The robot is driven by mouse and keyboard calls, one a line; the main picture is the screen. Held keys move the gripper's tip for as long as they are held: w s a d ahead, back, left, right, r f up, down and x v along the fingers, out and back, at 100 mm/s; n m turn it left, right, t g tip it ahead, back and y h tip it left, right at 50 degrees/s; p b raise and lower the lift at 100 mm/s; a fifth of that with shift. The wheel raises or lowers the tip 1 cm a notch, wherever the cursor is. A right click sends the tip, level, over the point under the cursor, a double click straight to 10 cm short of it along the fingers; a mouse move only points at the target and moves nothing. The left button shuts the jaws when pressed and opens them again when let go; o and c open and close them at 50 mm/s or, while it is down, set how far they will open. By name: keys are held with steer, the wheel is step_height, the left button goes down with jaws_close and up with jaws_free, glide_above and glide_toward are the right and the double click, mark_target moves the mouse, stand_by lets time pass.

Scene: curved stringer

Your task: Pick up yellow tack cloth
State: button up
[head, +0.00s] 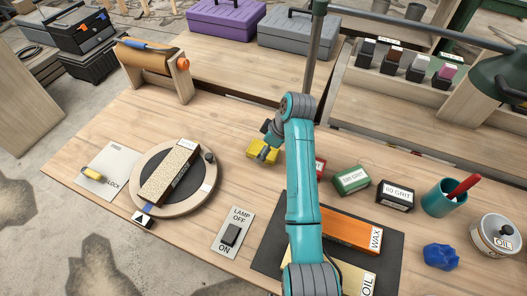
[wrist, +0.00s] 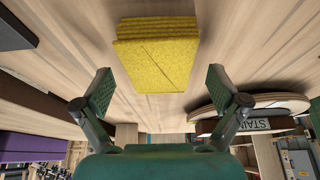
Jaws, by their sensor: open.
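The yellow tack cloth (head: 261,150) lies folded on the wooden workbench in the head view, just left of my arm. In the wrist view the yellow tack cloth (wrist: 157,55) shows as a layered block at the top middle. My gripper (wrist: 160,88) is open in the wrist view, its two fingers spread wide. The cloth is beyond the fingertips, roughly centred between them, and does not appear to be held. In the head view my gripper (head: 266,142) is at the cloth and covers part of it.
A round turntable (head: 206,192) with a dark-sided block (head: 170,174) stands left of the cloth. A red block (head: 320,167), partly hidden by my arm, and a green grit block (head: 351,180) are to the right. A lamp switch plate (head: 232,232) is in front.

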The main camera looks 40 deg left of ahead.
steer(key=shift+f, duration=0.4)
stand_by(0.5)
steer(key=c, duration=1.2)
